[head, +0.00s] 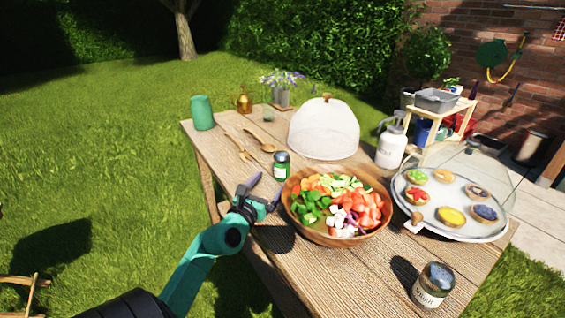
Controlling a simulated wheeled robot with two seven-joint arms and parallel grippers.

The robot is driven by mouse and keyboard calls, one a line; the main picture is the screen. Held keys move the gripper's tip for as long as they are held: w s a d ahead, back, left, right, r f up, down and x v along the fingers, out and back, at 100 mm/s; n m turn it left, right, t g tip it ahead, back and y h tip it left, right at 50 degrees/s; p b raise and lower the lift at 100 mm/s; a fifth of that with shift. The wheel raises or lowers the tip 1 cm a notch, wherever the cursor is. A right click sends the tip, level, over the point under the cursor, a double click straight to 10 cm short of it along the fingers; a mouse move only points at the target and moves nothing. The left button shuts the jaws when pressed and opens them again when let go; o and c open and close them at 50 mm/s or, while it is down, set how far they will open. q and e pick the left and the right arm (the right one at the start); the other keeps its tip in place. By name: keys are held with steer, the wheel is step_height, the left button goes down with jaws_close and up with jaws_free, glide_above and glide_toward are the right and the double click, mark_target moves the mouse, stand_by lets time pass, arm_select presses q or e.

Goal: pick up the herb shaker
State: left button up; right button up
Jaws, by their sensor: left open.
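A small glass shaker with green contents and a dark lid, which looks like the herb shaker (281,168), stands upright on the wooden table behind the salad bowl. My left gripper (267,188) is open and empty at the table's left edge, in front of the green shaker and left of the bowl. Its fingers point toward the shaker and appear apart from it. A second shaker (432,287) with a pale label and dark lid stands near the front right edge; its label is too small to read surely. My right gripper is not in view.
The wooden salad bowl (332,233) stands close beside the gripper. Behind are a mesh dome (323,130), wooden spoons (243,148), a green cup (202,112) and a white bottle (391,147). A tart tray (472,232) with a clear cover is right.

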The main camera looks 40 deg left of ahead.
mark_target(278, 170)
arm_select(q)
steer(key=x, duration=0.2)
steer(key=f+x, duration=0.1)
steer(key=x, duration=0.1)
steer(key=shift+w, duration=0.35)
steer(key=shift+w+a+r, duration=0.1)
steer(key=shift+w+a, duration=0.05)
steer(key=shift+w, duration=0.15)
steer(key=x, duration=0.2)
steer(key=b+x, duration=0.1)
steer(key=x, duration=0.1)
steer(key=shift+w+a, duration=0.15)
steer(key=shift+a, duration=0.25)
steer(key=shift+c, duration=0.5)
steer(key=c, duration=1.4)
steer(key=shift+c, duration=0.2)
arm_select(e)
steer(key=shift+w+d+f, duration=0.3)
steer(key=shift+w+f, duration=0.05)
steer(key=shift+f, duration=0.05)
arm_select(q)
steer(key=shift+r, duration=0.15)
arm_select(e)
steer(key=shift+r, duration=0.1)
